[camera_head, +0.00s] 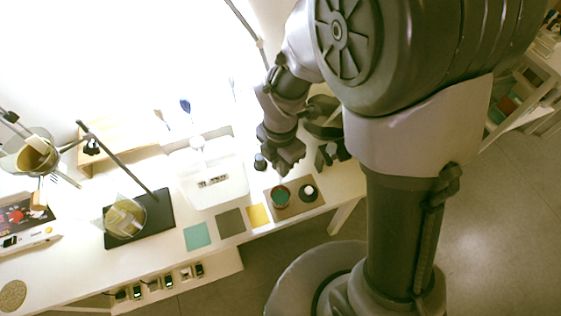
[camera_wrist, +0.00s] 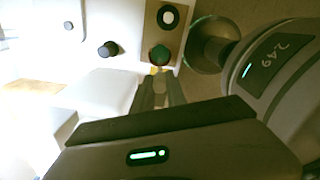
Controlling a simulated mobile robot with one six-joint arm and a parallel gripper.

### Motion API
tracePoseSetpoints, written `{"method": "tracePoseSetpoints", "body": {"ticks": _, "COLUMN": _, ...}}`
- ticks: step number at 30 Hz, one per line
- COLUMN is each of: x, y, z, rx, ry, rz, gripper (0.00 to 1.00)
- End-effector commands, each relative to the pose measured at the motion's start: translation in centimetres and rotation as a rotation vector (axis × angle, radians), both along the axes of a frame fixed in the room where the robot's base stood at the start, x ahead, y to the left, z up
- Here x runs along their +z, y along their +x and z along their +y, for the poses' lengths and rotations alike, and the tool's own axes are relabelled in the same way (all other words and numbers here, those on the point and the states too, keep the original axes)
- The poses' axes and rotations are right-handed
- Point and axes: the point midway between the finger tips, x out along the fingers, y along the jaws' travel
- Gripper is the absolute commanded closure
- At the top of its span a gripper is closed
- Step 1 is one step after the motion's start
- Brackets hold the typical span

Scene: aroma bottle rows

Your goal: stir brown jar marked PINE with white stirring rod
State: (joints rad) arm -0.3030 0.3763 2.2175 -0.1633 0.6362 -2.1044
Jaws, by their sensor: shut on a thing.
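My gripper (camera_head: 287,163) is over the table's right part, behind the brown jar (camera_head: 280,196) with green contents. In the wrist view my gripper (camera_wrist: 157,82) points at this jar (camera_wrist: 159,54). Its fingers are close together on a thin thing, likely the white stirring rod, which is mostly hidden between them. I cannot tell whether the rod's tip is inside the jar. The jar stands upright on a brown mat (camera_head: 292,209). No PINE marking is readable. A dark jar with a white top (camera_head: 308,192) stands to its right; it also shows in the wrist view (camera_wrist: 168,16).
A dark-capped bottle (camera_head: 260,162) stands left of my gripper. A white bin (camera_head: 215,187) lies farther left. Teal (camera_head: 197,236), grey (camera_head: 231,222) and yellow (camera_head: 258,215) squares line the front edge. Glassware stands (camera_head: 137,216) fill the left side.

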Motion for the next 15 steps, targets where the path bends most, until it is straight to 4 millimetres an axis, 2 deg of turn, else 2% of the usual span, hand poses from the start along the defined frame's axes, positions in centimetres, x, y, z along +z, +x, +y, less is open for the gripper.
{"method": "tracePoseSetpoints", "body": {"ticks": 1, "x": -0.8, "y": 0.0, "z": 0.0, "rx": 0.0, "ry": 0.0, "rz": 0.0, "gripper": 1.0}}
{"method": "tracePoseSetpoints", "body": {"ticks": 15, "x": -5.5, "y": 0.0, "z": 0.0, "rx": 0.0, "ry": 0.0, "rz": 0.0, "gripper": 1.0}}
